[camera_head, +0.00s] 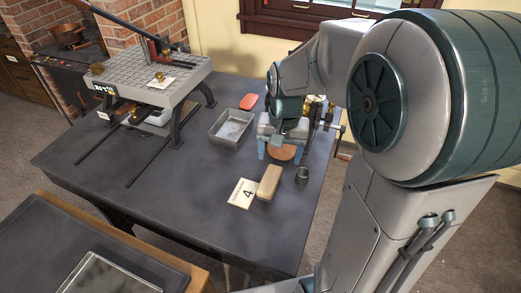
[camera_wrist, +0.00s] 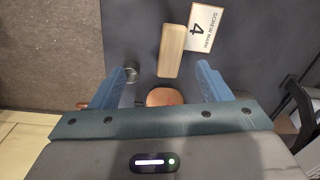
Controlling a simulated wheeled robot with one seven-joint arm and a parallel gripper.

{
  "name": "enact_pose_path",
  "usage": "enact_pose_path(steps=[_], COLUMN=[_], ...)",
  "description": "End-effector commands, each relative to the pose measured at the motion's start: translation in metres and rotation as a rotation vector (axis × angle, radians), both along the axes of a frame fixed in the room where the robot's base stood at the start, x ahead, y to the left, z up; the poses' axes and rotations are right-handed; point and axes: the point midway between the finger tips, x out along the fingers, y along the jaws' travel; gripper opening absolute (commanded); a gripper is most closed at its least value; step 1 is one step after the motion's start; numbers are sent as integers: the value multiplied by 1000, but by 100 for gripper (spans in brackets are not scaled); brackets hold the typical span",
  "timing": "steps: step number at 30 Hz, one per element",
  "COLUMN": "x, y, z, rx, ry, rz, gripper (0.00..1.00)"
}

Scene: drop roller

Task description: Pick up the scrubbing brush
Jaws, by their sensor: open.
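My gripper (camera_head: 281,147) is open above the table, its two blue fingers pointing down and apart; they also show in the wrist view (camera_wrist: 166,68). A round reddish-brown wooden piece (camera_head: 282,154) lies below, between the fingers in the picture; in the wrist view (camera_wrist: 163,97) its lower part is hidden by my gripper body. A tan oblong block (camera_head: 269,182) lies nearer the front edge, beyond the fingertips in the wrist view (camera_wrist: 172,50). I cannot tell for certain which of these is the scrubbing brush; no bristles show clearly. Nothing is held.
A card marked 4 (camera_head: 243,193) lies against the block. A small dark cup (camera_head: 302,175) stands right of it. A grey metal tray (camera_head: 231,127) and a red item (camera_head: 249,101) lie behind left. A slotted stand (camera_head: 150,75) fills the back left. The table's left-front is clear.

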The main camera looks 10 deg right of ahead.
Motion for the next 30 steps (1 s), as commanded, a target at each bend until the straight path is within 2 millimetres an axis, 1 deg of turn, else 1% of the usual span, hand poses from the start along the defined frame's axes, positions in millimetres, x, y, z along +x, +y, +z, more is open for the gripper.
enact_pose_path(steps=[1, 6, 9, 12, 17, 20, 27, 30], x=[11, 41, 52, 60, 64, 62, 57, 57], y=[-1, -4, -6, -7, -7, -6, -2, -2], z=[-5, -24, -34, -42, -52, -68, -113, -126], rx=[6, 22, 27, 31, 33, 33, 32, 33], ry=[26, 85, 112, 130, 141, 146, 145, 142], rz=[-31, -127, -168, -197, -216, -217, -216, -216], gripper=[71, 71, 71, 71, 71, 71, 71, 71])
